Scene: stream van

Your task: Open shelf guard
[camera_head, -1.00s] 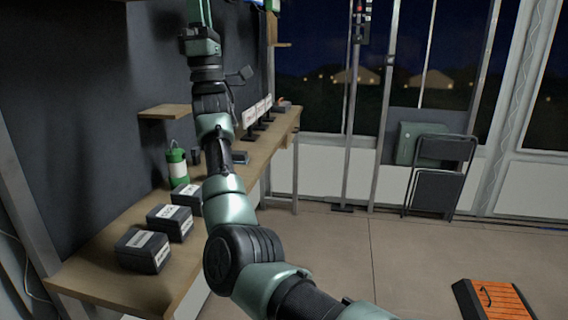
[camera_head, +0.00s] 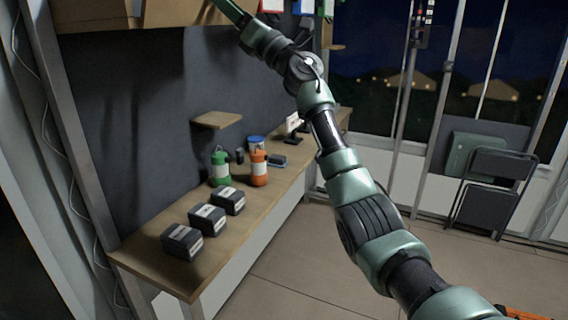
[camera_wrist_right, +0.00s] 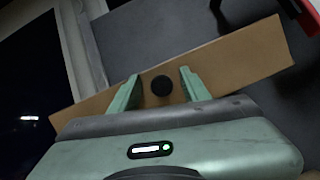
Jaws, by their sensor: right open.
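A brown wooden board, apparently the shelf guard (camera_wrist_right: 235,60), runs slantwise across the right wrist view. A round black knob (camera_wrist_right: 161,85) sits on its face. My right gripper (camera_wrist_right: 160,72) is open, with one finger on each side of the knob. I cannot tell whether the fingers touch the board. In the head view, brown panels (camera_head: 170,13) show at the top left, cut off by the frame edge. My right arm reaches up toward them, its gripper partly out of frame at the top. My left gripper is not in view.
Below, a wooden bench (camera_head: 235,215) holds several dark labelled boxes (camera_head: 182,241), a green bottle (camera_head: 220,168) and an orange bottle (camera_head: 259,168). A small wall shelf (camera_head: 216,120) juts out above it. A folded chair (camera_head: 490,190) stands right. The floor between is clear.

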